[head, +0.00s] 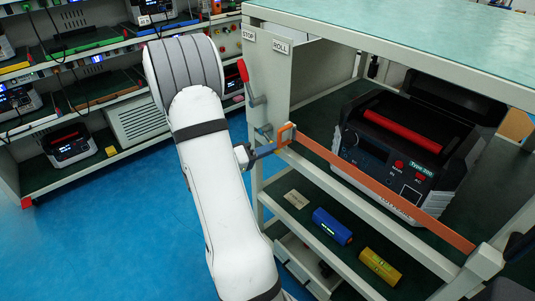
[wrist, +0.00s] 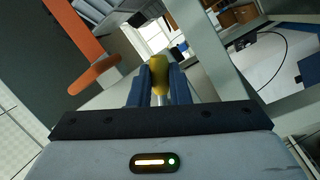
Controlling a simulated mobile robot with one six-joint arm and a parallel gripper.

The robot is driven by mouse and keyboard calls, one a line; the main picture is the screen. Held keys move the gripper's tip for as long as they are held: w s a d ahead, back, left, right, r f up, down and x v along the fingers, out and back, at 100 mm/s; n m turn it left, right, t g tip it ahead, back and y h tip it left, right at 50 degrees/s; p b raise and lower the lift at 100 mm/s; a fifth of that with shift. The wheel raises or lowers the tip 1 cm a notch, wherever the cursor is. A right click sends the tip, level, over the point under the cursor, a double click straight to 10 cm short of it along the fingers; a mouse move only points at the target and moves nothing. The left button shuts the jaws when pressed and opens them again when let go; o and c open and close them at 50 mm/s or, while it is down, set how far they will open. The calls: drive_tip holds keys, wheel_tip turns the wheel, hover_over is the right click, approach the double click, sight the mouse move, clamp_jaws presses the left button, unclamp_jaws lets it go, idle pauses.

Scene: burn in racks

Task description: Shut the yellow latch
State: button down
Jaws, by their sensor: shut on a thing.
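The yellow latch (wrist: 159,72) shows in the wrist view as a rounded yellow knob on a pale stem, between the blue fingers of my gripper (wrist: 160,84). The fingers are shut on it. In the head view my gripper (head: 270,148) is at the front left post of the cart, beside the orange loop at the end of the orange bar (head: 385,191). The yellow knob cannot be made out there. The bar runs across the cart's open front, its right end at the right post. The wrist view also shows orange parts (wrist: 95,75) left of the fingers.
The cart (head: 400,40) holds a black device (head: 410,150) behind the bar. A blue cylinder (head: 332,226) and a yellow one (head: 380,267) lie on its lower shelf. A red-handled lever (head: 244,72) stands by STOP and ROLL labels. Racks of devices stand left; blue floor lies between.

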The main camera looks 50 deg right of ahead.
idle(0.3)
drive_tip(key=c, duration=1.4)
unclamp_jaws()
drive_tip(key=shift+o, duration=0.2)
drive_tip(key=shift+a, duration=0.1)
drive_tip(key=v, duration=0.7)
drive_tip(key=shift+a, duration=0.35)
drive_tip(key=shift+w, duration=0.15)
